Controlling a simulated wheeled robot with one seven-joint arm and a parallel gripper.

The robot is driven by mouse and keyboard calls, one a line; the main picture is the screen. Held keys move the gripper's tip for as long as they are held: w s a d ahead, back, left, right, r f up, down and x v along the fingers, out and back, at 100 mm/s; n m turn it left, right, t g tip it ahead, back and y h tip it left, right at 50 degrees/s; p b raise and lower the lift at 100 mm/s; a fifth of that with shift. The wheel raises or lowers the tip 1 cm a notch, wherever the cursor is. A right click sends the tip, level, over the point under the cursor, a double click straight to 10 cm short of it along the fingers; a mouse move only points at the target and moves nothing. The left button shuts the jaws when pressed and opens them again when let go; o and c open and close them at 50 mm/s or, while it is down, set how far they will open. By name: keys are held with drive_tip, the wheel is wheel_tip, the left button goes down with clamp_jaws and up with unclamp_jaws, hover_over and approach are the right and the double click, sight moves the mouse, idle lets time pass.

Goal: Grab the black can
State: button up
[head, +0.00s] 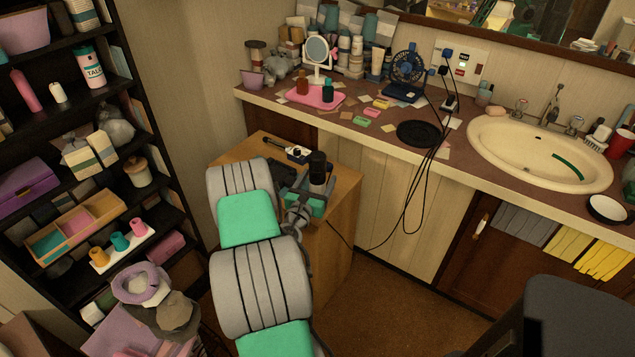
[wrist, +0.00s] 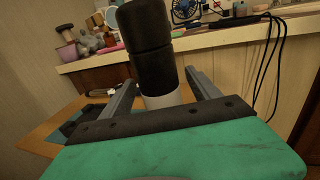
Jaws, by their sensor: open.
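The black can (head: 318,170) stands upright on the small wooden cabinet below the counter. The fingers look clear of the can, though contact cannot be told for certain. The can's base is hidden by my gripper.
The wooden cabinet (head: 345,190) also bears a small dark and white item (head: 298,153) behind the can. The counter (head: 375,140) with its sink (head: 540,150) rises behind. A crowded black shelf (head: 165,185) stands left. Black cords (head: 412,200) hang at right.

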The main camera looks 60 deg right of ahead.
drive_tip(key=shift+w+d, duration=0.15)
drive_tip(key=shift+d, duration=1.1)
drive_tip(key=shift+c, duration=0.3)
clamp_jaws()
